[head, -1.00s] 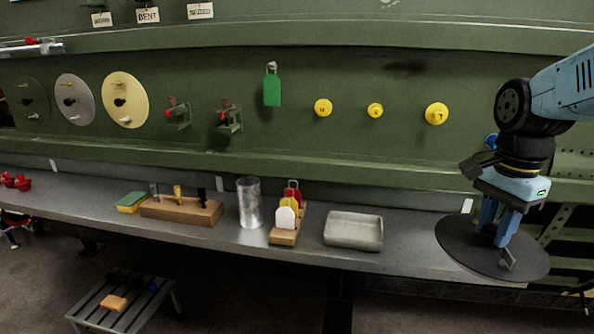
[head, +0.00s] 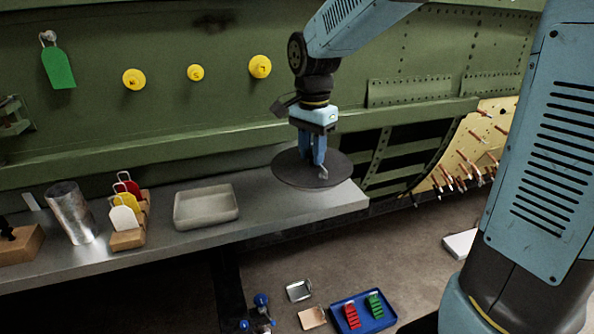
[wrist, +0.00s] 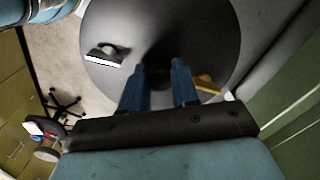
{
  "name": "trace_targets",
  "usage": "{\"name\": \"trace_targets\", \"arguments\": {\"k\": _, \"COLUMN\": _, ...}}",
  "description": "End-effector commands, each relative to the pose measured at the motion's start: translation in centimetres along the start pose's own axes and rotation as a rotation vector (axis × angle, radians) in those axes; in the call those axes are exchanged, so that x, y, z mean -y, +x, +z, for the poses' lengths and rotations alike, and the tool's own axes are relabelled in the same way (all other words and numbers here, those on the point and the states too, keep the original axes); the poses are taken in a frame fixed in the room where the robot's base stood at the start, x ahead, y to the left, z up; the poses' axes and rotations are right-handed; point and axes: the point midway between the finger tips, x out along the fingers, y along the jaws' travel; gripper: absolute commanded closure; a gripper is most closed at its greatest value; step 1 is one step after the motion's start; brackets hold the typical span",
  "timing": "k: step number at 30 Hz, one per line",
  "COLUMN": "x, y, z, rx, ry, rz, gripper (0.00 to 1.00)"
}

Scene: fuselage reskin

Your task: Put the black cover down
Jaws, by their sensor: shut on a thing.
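The black cover (head: 290,172) is a flat dark disc at the right end of the grey shelf (head: 265,212) in the head view. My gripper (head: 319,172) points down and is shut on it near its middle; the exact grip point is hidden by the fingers. The disc looks about level. I cannot tell whether it touches the shelf or hangs just above it. In the wrist view the cover (wrist: 215,30) fills the upper middle, beyond my gripper's blue fingers (wrist: 164,75). A small dark piece with a white edge (wrist: 103,57) shows against it.
A grey tray (head: 206,206) stands on the shelf left of the cover, with bare shelf between. Further left are coloured tags in a wooden block (head: 128,238) and a metal cylinder (head: 73,212). The green wall (head: 200,110) rises behind. A blue tray (head: 362,312) lies below.

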Motion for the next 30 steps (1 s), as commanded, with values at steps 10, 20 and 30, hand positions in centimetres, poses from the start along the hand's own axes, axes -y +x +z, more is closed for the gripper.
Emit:
{"name": "trace_targets", "arguments": {"k": 10, "x": 4.6, "y": 4.0, "z": -2.6, "rx": 0.002, "ry": 0.001, "rz": 0.002, "gripper": 1.0}}
{"name": "trace_targets", "arguments": {"k": 20, "x": 6.7, "y": 6.7, "z": -3.8, "rx": 0.0, "ry": 0.001, "rz": 0.0, "gripper": 1.0}}
{"name": "trace_targets", "arguments": {"k": 30, "x": 7.1, "y": 9.8, "z": -4.1, "rx": 0.001, "ry": 0.001, "rz": 0.002, "gripper": 1.0}}
